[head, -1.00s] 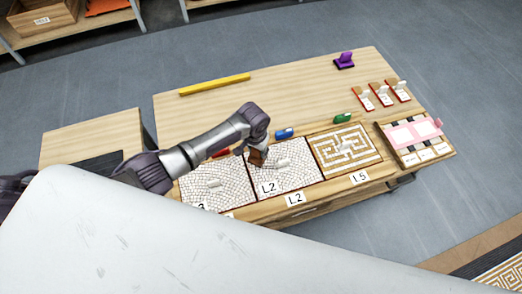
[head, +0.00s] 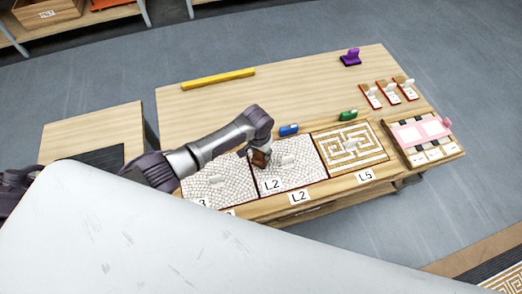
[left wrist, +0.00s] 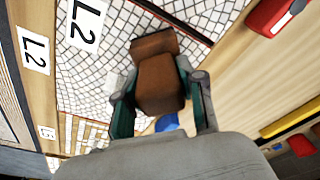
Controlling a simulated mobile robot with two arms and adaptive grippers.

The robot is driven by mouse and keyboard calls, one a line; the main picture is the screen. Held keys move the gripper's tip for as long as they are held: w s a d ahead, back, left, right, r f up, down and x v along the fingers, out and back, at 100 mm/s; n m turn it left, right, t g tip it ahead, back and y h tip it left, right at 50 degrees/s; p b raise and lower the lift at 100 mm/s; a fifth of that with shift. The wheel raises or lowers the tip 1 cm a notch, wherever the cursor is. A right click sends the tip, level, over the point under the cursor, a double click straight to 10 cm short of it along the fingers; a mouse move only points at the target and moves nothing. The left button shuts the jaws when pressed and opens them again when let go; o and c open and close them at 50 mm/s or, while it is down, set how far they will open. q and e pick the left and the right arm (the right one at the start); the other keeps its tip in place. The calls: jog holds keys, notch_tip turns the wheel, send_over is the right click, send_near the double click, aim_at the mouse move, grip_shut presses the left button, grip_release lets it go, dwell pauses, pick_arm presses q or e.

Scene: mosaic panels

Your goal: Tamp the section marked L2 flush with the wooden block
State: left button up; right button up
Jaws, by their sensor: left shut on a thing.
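The mosaic section marked L2 (head: 297,181) is a pale cobbled panel in the middle of the row of panels, with a white handle on it. Its L2 labels also show in the left wrist view (left wrist: 86,24). My left gripper (head: 254,152) is over the upper left part of that section. In the left wrist view my left gripper (left wrist: 160,100) is shut on a brown wooden block (left wrist: 160,80), which is over the white tiles. I cannot tell whether the block touches them. My right gripper is not in view.
A cobbled panel (head: 217,190) is on the left and a brown maze panel marked L5 (head: 372,160) on the right. A blue object (head: 289,130) and a green one (head: 348,115) lie behind. A yellow bar (head: 218,79) lies farther back. The table's back middle is clear.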

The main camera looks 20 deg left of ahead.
pick_arm(q)
jog(key=shift+s+f+b, duration=0.1)
jog(key=shift+f+b, duration=0.35)
jog(key=shift+f, duration=0.2)
dwell(1.0)
notch_tip(320, 180, up, 7)
jog(key=p, duration=0.7)
jog(key=shift+r+p, duration=0.1)
jog(key=shift+p, duration=0.3)
